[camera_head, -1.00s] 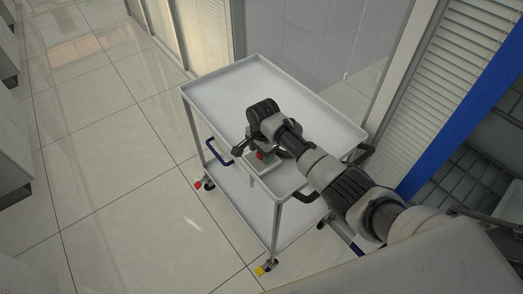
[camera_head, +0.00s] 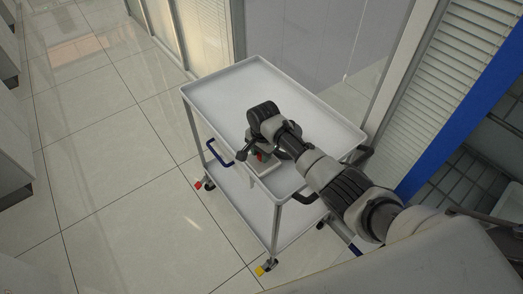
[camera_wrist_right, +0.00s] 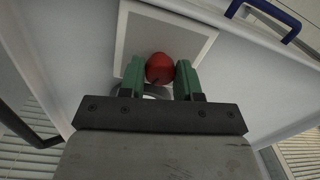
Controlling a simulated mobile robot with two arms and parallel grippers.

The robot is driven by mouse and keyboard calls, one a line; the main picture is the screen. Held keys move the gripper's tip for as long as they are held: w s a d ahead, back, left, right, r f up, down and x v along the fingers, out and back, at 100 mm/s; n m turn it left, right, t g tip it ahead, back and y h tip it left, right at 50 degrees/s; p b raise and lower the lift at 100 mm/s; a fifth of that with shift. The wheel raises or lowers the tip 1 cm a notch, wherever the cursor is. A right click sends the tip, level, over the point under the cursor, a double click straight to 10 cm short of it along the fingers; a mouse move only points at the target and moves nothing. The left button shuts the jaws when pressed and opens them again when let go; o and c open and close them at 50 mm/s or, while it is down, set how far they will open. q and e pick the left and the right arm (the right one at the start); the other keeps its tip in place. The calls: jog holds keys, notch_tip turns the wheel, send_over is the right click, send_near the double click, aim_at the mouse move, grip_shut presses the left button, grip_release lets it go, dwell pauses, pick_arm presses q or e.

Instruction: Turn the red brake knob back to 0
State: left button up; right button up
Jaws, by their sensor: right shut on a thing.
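In the head view the red knob (camera_head: 261,156) shows only as a small patch beside my right gripper (camera_head: 257,152). In the right wrist view my right gripper (camera_wrist_right: 160,76) has its two green fingers on either side of the knob, shut on it. Any scale marks or the number 0 cannot be made out. My left gripper is not in view.
Casters carry a red tab (camera_head: 198,185) and a yellow tab (camera_head: 260,270). A glass wall stands behind the cart; tiled floor to the left is clear.

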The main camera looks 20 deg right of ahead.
jog(key=n+p, duration=0.2)
jog(key=n, duration=0.2)
jog(key=shift+r, duration=0.15)
jog(key=n, duration=0.3)
jog(key=shift+p, duration=0.3)
jog(key=shift+n, duration=1.6)
jog(key=o, duration=0.9)
jog(key=shift+o, duration=0.2)
notch_tip(320, 180, up, 11)
jog(key=shift+d+f+p, duration=0.2)
jog(key=shift+d+p, duration=0.1)
jog(key=shift+f, duration=0.1)
